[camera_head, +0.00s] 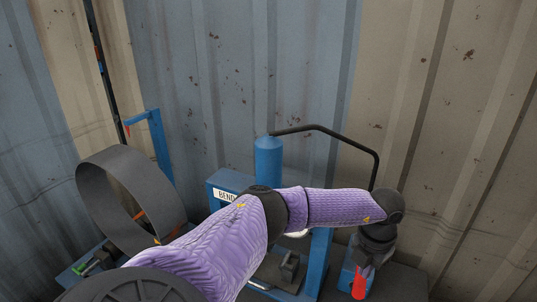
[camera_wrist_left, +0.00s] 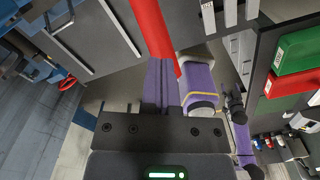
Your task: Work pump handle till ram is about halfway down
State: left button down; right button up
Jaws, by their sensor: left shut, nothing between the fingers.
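The bending press (camera_head: 228,196) is blue, with a blue ram cylinder (camera_head: 268,160) upright on top and a black hose leading right and down. My left forearm covers its middle, so how far the ram is down is hidden. The blue pump (camera_head: 347,277) stands to the right of the press. Its red handle (camera_head: 359,284) shows just below my left wrist, and runs away from my fingers in the left wrist view (camera_wrist_left: 152,28). My left gripper (camera_wrist_left: 161,65) is shut with nothing between its fingers, close against or beside the handle; contact is unclear. My right gripper is out of view.
A large grey ring (camera_head: 90,190) stands at the left, near a blue bracket (camera_head: 155,140). A corrugated wall (camera_head: 310,60) closes off the back. In the left wrist view, green and red boxes (camera_wrist_left: 298,50) sit at the right.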

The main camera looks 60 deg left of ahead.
pick_arm(q)
jog(key=shift+f+b, duration=0.6)
jog(key=shift+f, duration=0.35)
notch_tip(320, 180, down, 8)
jog(key=s+d+b, duration=0.1)
jog(key=s+b, duration=0.1)
jog(key=b, duration=0.2)
jog(key=shift+d, duration=0.15)
jog(key=shift+s+f, duration=0.1)
notch_tip(320, 180, down, 6)
jog(key=f+b, duration=0.1)
jog(key=b, duration=0.4)
jog(key=r+p, duration=0.3)
jog(key=r, duration=0.2)
jog(key=w+r+p, duration=0.1)
jog(key=r+p, duration=0.3)
jog(key=r, duration=0.2)
jog(key=w+a+r+p, duration=0.1)
jog(key=r+p, duration=0.3)
jog(key=r, duration=0.2)
jog(key=shift+a, duration=0.1)
jog(key=shift+w+r+p, duration=0.1)
jog(key=shift+r+p, duration=0.3)
jog(key=shift+p, duration=0.1)
